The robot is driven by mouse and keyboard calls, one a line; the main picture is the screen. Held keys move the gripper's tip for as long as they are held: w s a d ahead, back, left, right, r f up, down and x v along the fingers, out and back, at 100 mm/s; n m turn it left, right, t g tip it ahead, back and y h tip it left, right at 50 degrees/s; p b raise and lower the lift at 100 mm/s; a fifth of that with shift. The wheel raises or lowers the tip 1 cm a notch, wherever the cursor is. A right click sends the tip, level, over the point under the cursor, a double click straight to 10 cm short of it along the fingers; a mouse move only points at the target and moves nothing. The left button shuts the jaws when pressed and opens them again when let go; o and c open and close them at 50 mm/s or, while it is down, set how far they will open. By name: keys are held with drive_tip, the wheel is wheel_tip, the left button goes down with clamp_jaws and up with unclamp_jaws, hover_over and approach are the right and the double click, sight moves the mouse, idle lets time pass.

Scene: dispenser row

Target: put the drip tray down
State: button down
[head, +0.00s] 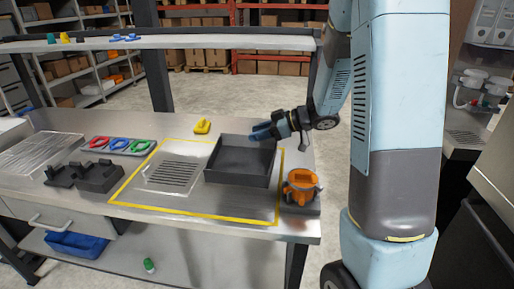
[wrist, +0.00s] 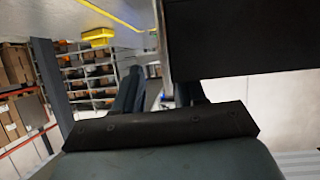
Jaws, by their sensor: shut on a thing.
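The drip tray (head: 240,172) is a dark grey, open, empty box in the head view, level over the right part of the yellow-outlined area on the metal bench. My gripper (head: 262,133) is shut on its far rim, near the right corner. In the wrist view the tray (wrist: 245,40) fills the upper right as a dark wall, by the fingers of my gripper (wrist: 160,88). The fingertips are partly hidden. I cannot tell whether the tray's underside touches the bench.
A slotted grate (head: 174,173) lies left of the tray inside the yellow outline (head: 190,212). An orange device (head: 301,187) stands close right of the tray. A yellow object (head: 202,126) sits behind. Black holders (head: 85,178) and a tray of coloured rings (head: 118,146) are at left.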

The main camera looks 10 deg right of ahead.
drive_tip(key=w+f, duration=0.4)
drive_tip(key=f, duration=0.1)
drive_tip(key=shift+f, duration=1.55)
drive_tip(key=c, duration=0.6)
unclamp_jaws()
drive_tip(key=shift+c, duration=0.2)
